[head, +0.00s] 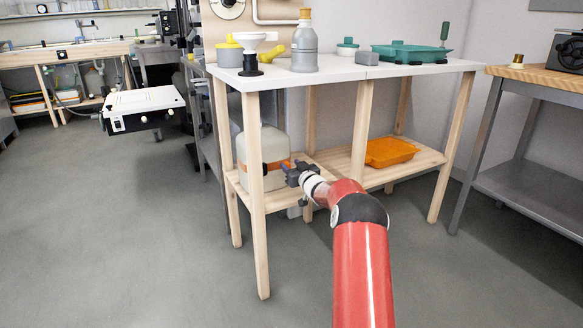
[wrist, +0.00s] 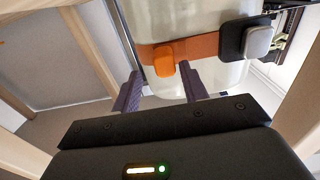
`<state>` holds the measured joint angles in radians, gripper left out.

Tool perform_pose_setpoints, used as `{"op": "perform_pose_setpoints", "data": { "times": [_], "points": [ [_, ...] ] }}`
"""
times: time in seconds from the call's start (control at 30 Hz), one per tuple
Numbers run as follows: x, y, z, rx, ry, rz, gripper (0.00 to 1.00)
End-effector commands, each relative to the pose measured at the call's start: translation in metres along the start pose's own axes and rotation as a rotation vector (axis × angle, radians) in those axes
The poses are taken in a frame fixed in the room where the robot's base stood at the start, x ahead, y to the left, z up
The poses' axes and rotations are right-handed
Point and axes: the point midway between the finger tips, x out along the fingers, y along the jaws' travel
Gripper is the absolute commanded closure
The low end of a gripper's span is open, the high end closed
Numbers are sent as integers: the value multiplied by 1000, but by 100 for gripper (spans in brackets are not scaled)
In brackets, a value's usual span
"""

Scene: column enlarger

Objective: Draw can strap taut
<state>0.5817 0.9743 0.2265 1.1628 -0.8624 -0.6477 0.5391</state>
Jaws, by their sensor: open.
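A cream can (head: 276,146) stands on the lower shelf of the white-topped table, partly hidden by a table leg and my gripper. In the wrist view the can (wrist: 190,16) has an orange strap (wrist: 202,45) around it, with a black and grey buckle (wrist: 257,41) to the right. An orange pull tab (wrist: 165,68) sticks out from the strap. My gripper (wrist: 161,82) is open, with one dark finger to each side of the tab and slightly short of it; I cannot tell if they touch. In the head view my gripper (head: 293,173) is at the can's front.
An orange tray (head: 390,151) lies on the shelf's right part. Wooden legs (head: 253,200) stand close to my arm. Bottles, a funnel and a green tray (head: 410,52) are on the tabletop (head: 340,72) above. The floor (head: 150,240) in front is clear.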

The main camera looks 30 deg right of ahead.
Motion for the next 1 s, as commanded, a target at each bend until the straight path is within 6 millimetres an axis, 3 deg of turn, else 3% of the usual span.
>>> {"op": "perform_pose_setpoints", "data": {
  "times": [0.23, 0.7, 1.0],
  "points": [
    [-8, 0, 0, -1, 0, -2, 56],
    [-73, 1, 0, 1, 0, 1, 56],
    [-78, 1, 0, 0, 0, 1, 56]
  ]
}}
